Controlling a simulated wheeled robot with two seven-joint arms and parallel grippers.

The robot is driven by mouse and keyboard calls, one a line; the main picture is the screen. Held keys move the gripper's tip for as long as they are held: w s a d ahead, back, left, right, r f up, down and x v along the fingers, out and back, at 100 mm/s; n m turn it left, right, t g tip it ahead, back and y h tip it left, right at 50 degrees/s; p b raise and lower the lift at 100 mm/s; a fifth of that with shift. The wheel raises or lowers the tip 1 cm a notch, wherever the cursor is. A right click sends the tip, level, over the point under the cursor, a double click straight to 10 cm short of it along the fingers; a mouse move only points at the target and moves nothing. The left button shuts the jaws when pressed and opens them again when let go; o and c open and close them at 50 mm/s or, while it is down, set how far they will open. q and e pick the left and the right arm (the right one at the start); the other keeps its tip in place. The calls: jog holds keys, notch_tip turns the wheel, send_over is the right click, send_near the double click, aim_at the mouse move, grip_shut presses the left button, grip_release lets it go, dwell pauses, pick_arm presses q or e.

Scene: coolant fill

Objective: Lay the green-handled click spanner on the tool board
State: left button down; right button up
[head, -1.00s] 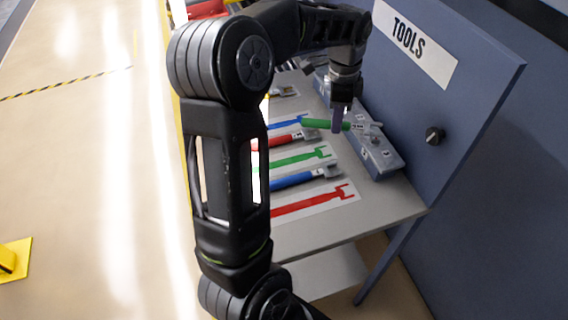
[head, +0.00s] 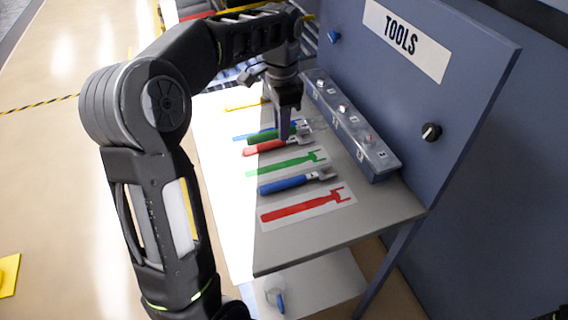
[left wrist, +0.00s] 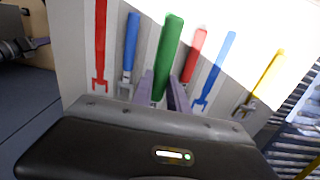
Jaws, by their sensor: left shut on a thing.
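My left gripper (head: 284,132) is shut on the green-handled spanner (head: 262,136), seen above the board near the blue outline. The spanner also shows in the left wrist view (left wrist: 168,50), handle pointing away from the gripper; its head is hidden by the jaws. Whether it touches the board I cannot tell. The tool board (head: 235,185) has coloured outlines: a bare green outline (head: 285,165), a bare red one (head: 300,206) and a blue one (left wrist: 217,67). My right gripper is not in view.
A red-handled spanner (head: 266,147) lies just in front of the held one, and a blue-handled spanner (head: 285,185) lies between the green and red outlines. A yellow-handled spanner (left wrist: 268,75) lies at the far end. A grey-blue tray (head: 375,155) stands along the upright TOOLS panel (head: 470,110).

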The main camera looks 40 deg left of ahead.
pick_arm(q)
jog(key=shift+f, duration=0.1)
send_over(282, 165)
notch_tip(282, 165, down, 6)
jog(key=shift+f+p, duration=0.1)
jog(key=shift+p, duration=0.25)
jog(key=shift+f, duration=1.8)
jog(key=shift+f, duration=0.15)
jog(key=c, duration=1.3)
grip_release()
